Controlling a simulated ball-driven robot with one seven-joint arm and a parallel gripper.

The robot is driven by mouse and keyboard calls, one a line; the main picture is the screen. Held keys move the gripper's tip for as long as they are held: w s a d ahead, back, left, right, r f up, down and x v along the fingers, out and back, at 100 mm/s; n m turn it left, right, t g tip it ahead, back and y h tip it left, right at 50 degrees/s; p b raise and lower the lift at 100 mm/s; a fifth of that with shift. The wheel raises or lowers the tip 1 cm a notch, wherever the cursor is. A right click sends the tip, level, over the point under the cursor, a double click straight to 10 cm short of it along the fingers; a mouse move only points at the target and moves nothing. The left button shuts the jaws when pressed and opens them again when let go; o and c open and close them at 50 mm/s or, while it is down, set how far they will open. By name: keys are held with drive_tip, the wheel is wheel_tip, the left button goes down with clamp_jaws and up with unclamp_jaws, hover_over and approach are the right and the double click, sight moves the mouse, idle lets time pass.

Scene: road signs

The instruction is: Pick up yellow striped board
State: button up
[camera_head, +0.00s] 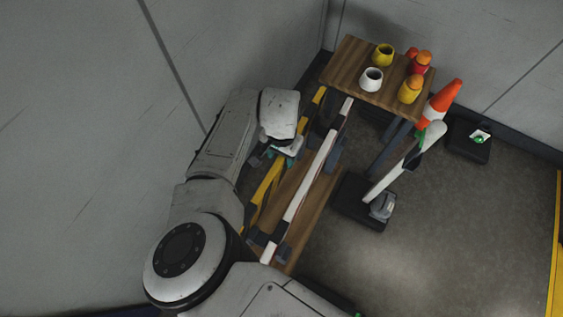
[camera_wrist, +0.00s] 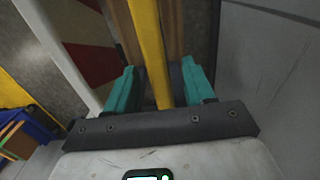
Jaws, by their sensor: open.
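The yellow striped board (camera_head: 265,186) is a long yellow bar with dark bands. It lies at a slant along the wooden shelf, on the wall side, and my arm hides part of it in the head view. In the wrist view the yellow board (camera_wrist: 149,45) runs between my two teal fingers. My gripper (camera_wrist: 158,84) is open, with one finger on each side of the board and visible gaps. In the head view my gripper (camera_head: 277,153) is over the board, mostly hidden by my wrist.
A white striped board (camera_head: 311,170) lies parallel to the yellow one, on its right. A wooden table (camera_head: 347,63) at the back holds several yellow, white and red-orange items. An orange-white cone (camera_head: 440,103) and a white paddle-like post (camera_head: 405,165) stand right. Grey wall is close left.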

drive_tip(key=shift+f, duration=1.3)
drive_tip(key=shift+c, duration=0.4)
clamp_jaws()
